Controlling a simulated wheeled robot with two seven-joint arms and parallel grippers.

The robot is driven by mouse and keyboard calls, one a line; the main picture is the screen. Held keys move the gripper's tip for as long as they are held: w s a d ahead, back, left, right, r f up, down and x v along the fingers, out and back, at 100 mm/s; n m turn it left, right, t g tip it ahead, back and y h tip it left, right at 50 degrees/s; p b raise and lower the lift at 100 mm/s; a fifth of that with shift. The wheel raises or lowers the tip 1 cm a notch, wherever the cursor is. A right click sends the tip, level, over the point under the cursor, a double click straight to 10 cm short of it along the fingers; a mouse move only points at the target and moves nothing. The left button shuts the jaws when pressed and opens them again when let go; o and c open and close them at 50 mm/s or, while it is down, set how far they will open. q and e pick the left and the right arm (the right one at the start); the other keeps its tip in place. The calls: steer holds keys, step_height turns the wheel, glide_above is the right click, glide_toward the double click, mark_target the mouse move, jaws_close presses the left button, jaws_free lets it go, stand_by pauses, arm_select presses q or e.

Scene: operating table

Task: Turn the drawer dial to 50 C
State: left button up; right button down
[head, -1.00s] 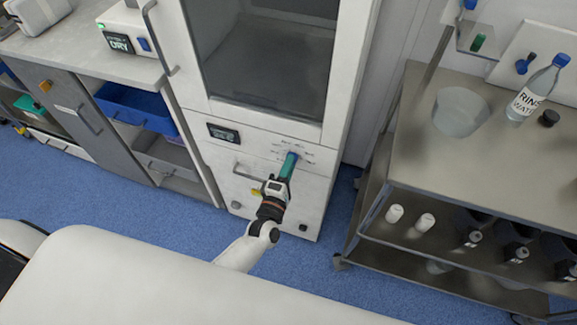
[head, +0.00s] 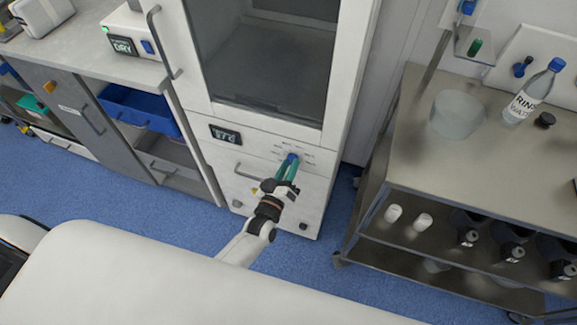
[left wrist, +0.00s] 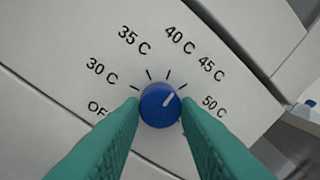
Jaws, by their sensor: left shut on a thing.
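The blue dial (left wrist: 160,105) sits on the white drawer front, with marks for OFF, 30, 35, 40, 45 and 50 C around it. In the head view the dial (head: 291,158) shows as a small blue spot between the fingertips of my left gripper (head: 290,164), on the drawer front (head: 232,183) below the glass door. My right gripper is not in view.
A small display (head: 225,135) and a drawer handle (head: 250,175) are left of the dial. A steel cart (head: 410,170) with bottles stands to the right. A white padded surface (head: 180,275) lies in front, under my arm.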

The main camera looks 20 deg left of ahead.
arm_select(q)
steer(key=m+p, duration=0.2)
steer(key=m, duration=1)
steer(key=shift+m+g, duration=0.3)
steer(key=shift+m, duration=0.1)
stand_by(0.3)
steer(key=o, duration=1)
steer(key=shift+a, duration=0.1)
steer(key=shift+s, duration=0.1)
steer(key=s, duration=0.8)
steer(key=s+a, duration=0.1)
steer(key=s, duration=0.2)
steer(key=shift+s+r, duration=0.15)
steer(key=shift+s, duration=0.25)
